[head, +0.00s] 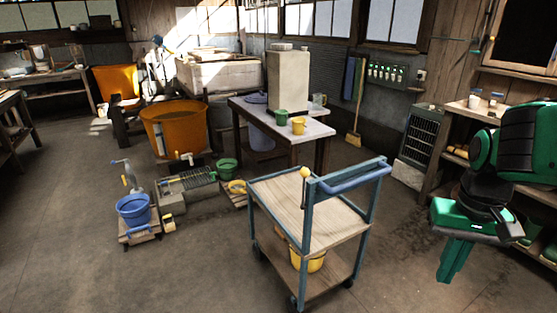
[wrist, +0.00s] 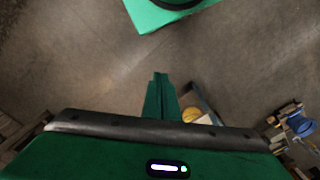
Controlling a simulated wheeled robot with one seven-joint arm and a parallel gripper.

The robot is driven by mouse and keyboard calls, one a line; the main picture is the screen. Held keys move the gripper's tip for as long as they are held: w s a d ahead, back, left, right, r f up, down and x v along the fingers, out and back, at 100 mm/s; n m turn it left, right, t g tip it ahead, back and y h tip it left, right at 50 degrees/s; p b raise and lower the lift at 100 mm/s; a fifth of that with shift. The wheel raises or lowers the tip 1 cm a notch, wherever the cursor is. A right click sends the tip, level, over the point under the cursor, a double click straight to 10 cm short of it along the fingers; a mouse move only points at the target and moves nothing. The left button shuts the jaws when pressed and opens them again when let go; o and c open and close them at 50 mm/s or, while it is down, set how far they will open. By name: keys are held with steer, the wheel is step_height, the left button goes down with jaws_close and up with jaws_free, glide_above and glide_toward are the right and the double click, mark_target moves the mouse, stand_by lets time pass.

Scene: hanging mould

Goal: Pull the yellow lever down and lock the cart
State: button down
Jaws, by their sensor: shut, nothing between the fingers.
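The cart (head: 318,211) has a blue frame, a wooden top and a lower shelf, and it stands on the floor in the middle of the head view. A lever with a yellow knob (head: 305,172) sticks up at the cart's handle end, beside the blue push bar. My gripper (head: 452,262) is at the right, apart from the cart, pointing down with its fingers together and empty. In the wrist view its green fingers (wrist: 160,95) are closed over bare floor. A small part of the cart with something yellow (wrist: 192,114) shows beyond them.
A yellow bucket (head: 309,261) sits on the cart's lower shelf. Behind the cart stands a table (head: 262,117) with green and yellow mugs. A blue bucket (head: 134,210) and an orange tub (head: 176,128) are to the left. A workbench (head: 470,112) is at the right. The front-left floor is clear.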

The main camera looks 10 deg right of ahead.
steer(key=shift+s+d+r, duration=0.1)
steer(key=shift+s+d, duration=0.05)
steer(key=shift+d, duration=0.2)
steer(key=w+a+r+n+t+h, duration=0.1)
steer(key=w+r+n+t, duration=0.15)
steer(key=w, duration=0.95)
steer(key=w+a+r+n+t, duration=0.1)
steer(key=w+r, duration=0.3)
steer(key=w, duration=0.8)
steer(key=w+a+r+n+t+y, duration=0.1)
steer(key=w+a+n, duration=0.1)
steer(key=w+a, duration=0.4)
steer(key=w+a+r+n+t, duration=0.1)
steer(key=w+a, duration=0.6)
steer(key=w, duration=0.8)
steer(key=shift+w+a+r+n+t+y, duration=0.3)
steer(key=shift+w+r+n+t+y, duration=0.1)
steer(key=shift+r+n, duration=0.25)
steer(key=d+x, duration=0.1)
steer(key=x, duration=0.9)
steer(key=shift+s+a+f, duration=0.1)
steer(key=shift+s+f, duration=0.05)
steer(key=shift+s, duration=0.85)
steer(key=shift+s+a+f, duration=0.15)
steer(key=shift+s, duration=0.9)
